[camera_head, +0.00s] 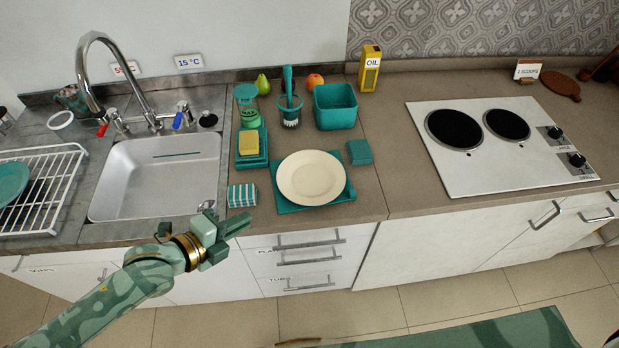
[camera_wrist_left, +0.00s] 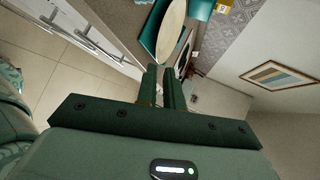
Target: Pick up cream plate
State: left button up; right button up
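The cream plate (camera_head: 311,177) lies flat on a teal mat (camera_head: 343,194) near the front edge of the counter, right of the sink. My left gripper (camera_head: 240,224) is in front of the counter, left of the plate and nearer to me, apart from it. In the left wrist view, the two fingers (camera_wrist_left: 161,84) show a narrow gap with nothing between them. The plate (camera_wrist_left: 171,28) shows beyond the fingertips there. My right gripper is not in view.
A striped teal cloth (camera_head: 242,195) lies between gripper and plate. A teal block (camera_head: 359,152), a yellow sponge (camera_head: 249,143) on a tray and a teal bin (camera_head: 335,107) stand around the plate. The sink (camera_head: 157,178) is left, the cooktop (camera_head: 495,146) right.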

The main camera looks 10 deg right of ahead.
pick_arm(q)
jog(key=b, duration=0.2)
send_near(291, 197)
jog(key=x, duration=0.4)
jog(key=shift+f, duration=0.1)
jog(key=x, duration=0.4)
jog(key=shift+w+d+f, duration=0.15)
jog(key=shift+c, duration=0.9)
grip_shut()
